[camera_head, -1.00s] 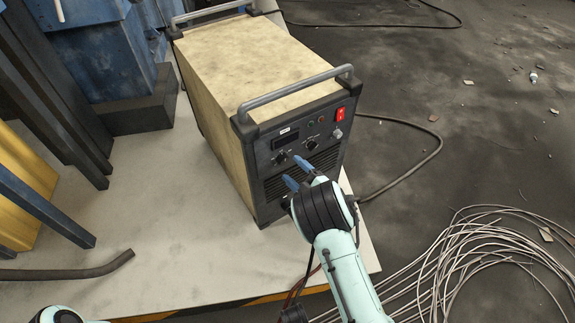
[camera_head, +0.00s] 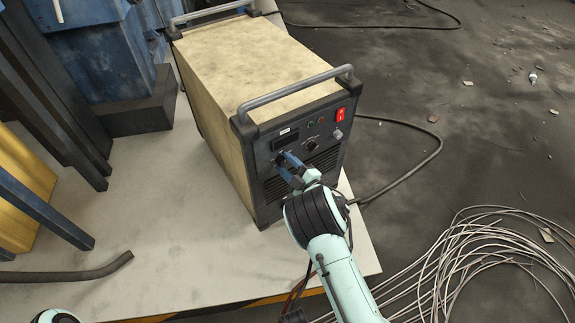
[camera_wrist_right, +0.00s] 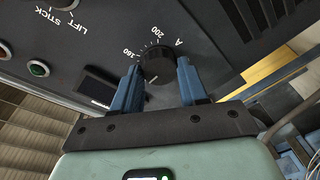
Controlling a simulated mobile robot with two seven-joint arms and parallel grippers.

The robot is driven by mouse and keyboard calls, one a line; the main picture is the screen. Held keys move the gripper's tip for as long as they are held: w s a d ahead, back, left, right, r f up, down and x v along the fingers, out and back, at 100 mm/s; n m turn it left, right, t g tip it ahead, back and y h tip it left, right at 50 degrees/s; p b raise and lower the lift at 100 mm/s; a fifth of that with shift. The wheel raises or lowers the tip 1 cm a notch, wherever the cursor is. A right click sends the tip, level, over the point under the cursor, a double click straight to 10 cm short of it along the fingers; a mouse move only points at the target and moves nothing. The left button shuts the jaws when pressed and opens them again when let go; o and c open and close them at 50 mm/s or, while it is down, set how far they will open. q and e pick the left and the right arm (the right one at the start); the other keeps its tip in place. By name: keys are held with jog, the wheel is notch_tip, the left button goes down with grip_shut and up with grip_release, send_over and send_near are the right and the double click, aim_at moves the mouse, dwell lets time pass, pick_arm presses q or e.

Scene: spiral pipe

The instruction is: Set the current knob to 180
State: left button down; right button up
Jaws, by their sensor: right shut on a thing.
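The welding machine (camera_head: 290,130) has a beige body and a dark front panel. Its current knob (camera_wrist_right: 157,62) is black and ridged, with a white pointer line, an "A" mark and scale numbers around it. A "200" is readable; the smaller number to its left looks like 160 or 180. My right gripper (camera_wrist_right: 160,72) has its blue fingers on either side of this knob, shut on it. In the head view the right gripper (camera_head: 284,160) reaches the lower left of the panel and partly hides the knob. My left gripper is out of view.
A second knob (camera_head: 312,145), a small display (camera_head: 286,140) and a red switch (camera_head: 340,115) are on the panel. A grey handle (camera_head: 295,93) crosses its top edge. Coiled wire (camera_head: 440,270) lies on the floor at right. Blue and yellow structures stand at left.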

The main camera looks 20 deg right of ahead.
jog(key=shift+m, duration=0.3)
